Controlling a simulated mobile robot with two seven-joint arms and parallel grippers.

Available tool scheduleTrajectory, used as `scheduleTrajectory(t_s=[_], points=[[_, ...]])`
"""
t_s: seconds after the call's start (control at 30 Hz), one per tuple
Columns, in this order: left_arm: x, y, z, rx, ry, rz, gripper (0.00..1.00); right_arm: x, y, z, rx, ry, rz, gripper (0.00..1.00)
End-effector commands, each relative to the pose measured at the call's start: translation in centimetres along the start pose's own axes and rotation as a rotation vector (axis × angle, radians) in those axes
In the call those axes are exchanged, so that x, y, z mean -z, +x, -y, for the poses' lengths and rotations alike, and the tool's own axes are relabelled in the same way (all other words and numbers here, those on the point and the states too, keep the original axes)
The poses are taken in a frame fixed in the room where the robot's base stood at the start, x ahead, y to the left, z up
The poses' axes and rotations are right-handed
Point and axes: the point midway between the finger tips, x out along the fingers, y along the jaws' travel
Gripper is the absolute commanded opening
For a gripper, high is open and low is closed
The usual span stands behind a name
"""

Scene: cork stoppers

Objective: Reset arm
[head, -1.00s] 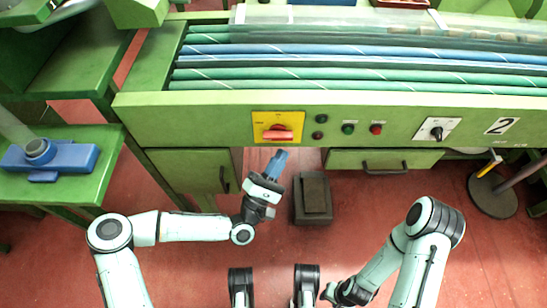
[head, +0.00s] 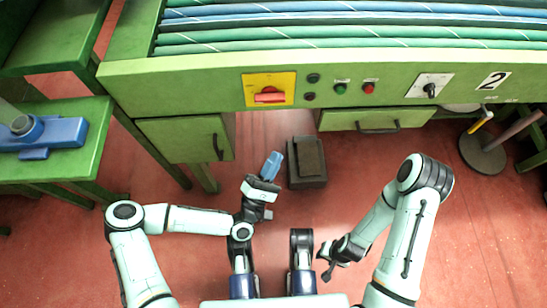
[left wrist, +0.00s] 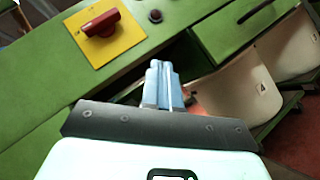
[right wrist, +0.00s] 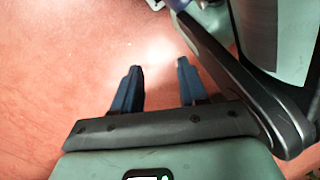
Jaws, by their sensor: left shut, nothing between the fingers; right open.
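My left gripper (head: 272,165) is shut and empty in the head view, with its blue fingers pointing up toward the green machine. In the left wrist view its blue fingers (left wrist: 162,82) are together with nothing between them. My right gripper (head: 325,262) is low in the head view, on the right side near my base. In the right wrist view its two dark blue fingers (right wrist: 155,85) stand apart, with only red floor between and beyond them. Both arms are bent at the elbow, held in front of me over the floor.
A green machine (head: 200,75) with a yellow switch panel (head: 269,89) crosses the view. A dark box-like object (head: 307,162) stands on the floor by the left gripper. A green table (head: 80,165) with a blue device is at left, a round stand base (head: 483,155) at right.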

Motion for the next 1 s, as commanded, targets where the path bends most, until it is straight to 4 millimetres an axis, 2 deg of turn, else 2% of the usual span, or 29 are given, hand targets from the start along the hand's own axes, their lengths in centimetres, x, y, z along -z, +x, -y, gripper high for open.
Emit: scheduleTrajectory(t_s=[0.37, 0.47, 0.57, 0.67, 0.77, 0.87, 1.0], points=[[-0.1, 0.1, 0.4, 0.02, 0.007, -0.002, 0.0, 0.1, -0.2, 0.0, -0.002, -0.001, -0.001, 0.43], [-0.9, 0.1, 2.8, 0.14, 0.05, -0.006, 0.0, 0.5, -1.7, -0.2, -0.012, -0.006, -0.009, 0.43], [-2.7, -0.9, 6.6, 0.405, 0.163, -0.008, 0.0, 0.3, -5.4, -0.1, -0.018, -0.017, -0.011, 0.43], [-4.1, -3.8, 8.0, 0.695, 0.299, -0.002, 0.0, -1.2, -9.7, 1.0, -0.003, -0.035, 0.002, 0.43], [-4.8, -7.7, 7.6, 0.966, 0.412, 0.014, 0.0, -2.7, -13.4, 2.5, 0.019, -0.054, 0.017, 0.43], [-5.1, -12.0, 5.8, 1.224, 0.498, 0.04, 0.0, -4.1, -16.8, 4.0, 0.043, -0.074, 0.033, 0.43], [-5.8, -18.0, 1.3, 1.565, 0.556, 0.09, 0.0, -5.7, -21.3, 6.1, 0.073, -0.099, 0.058, 0.43]])
